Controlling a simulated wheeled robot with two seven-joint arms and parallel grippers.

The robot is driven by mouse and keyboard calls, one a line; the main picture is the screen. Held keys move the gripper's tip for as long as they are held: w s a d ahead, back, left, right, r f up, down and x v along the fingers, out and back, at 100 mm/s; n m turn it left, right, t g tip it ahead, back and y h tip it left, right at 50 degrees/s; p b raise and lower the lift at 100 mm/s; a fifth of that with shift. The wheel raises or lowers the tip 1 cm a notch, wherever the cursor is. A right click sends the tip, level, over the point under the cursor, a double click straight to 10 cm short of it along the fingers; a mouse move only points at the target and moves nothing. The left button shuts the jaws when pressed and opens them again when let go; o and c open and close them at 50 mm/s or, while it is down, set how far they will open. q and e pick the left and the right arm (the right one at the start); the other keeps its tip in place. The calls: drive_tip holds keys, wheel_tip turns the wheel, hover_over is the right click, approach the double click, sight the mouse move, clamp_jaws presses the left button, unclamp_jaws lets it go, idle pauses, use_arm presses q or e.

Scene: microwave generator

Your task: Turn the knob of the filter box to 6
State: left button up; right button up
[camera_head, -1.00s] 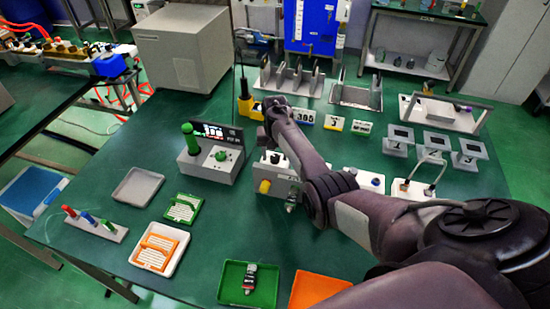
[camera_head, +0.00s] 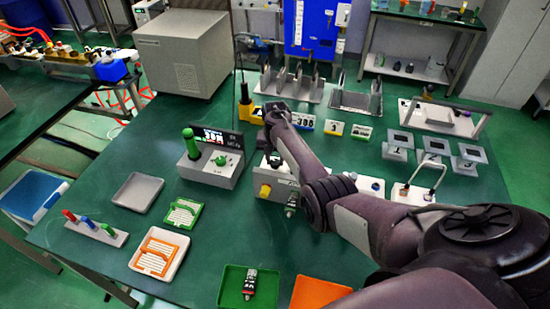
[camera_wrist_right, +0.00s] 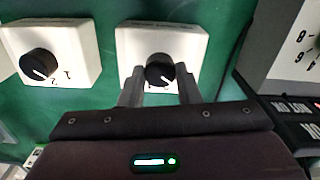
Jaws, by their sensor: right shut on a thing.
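A white box (camera_wrist_right: 193,47) with a round black knob (camera_wrist_right: 158,70) stands on the green table in the right wrist view. I take it as the filter box. My right gripper (camera_wrist_right: 158,86) has one finger on each side of this knob and is shut on it. The knob's white mark points down and right. The digits beside it are mostly hidden, so I cannot read the setting. My left gripper is out of view.
A similar white box (camera_wrist_right: 78,45) with its own black knob (camera_wrist_right: 39,64) stands to the left in the wrist view. A grey device (camera_wrist_right: 280,45) with digits is close on the right. In the head view, a green-lever device (camera_head: 213,170) stands left of my arm.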

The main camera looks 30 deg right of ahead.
drive_tip(key=shift+m, duration=1.2)
drive_tip(key=m, duration=0.2)
drive_tip(key=shift+m+p, duration=0.3)
drive_tip(key=shift+m, duration=0.1)
drive_tip(key=m, duration=0.3)
drive_tip(key=shift+m, duration=0.3)
drive_tip(key=m+b, duration=0.1)
drive_tip(key=m, duration=0.1)
drive_tip(key=shift+m, duration=0.4)
drive_tip(key=m+b, duration=0.1)
drive_tip(key=m, duration=0.4)
drive_tip(key=shift+f+b, duration=0.1)
drive_tip(key=shift+b, duration=0.3)
drive_tip(key=m+b, duration=0.3)
drive_tip(key=m, duration=0.3)
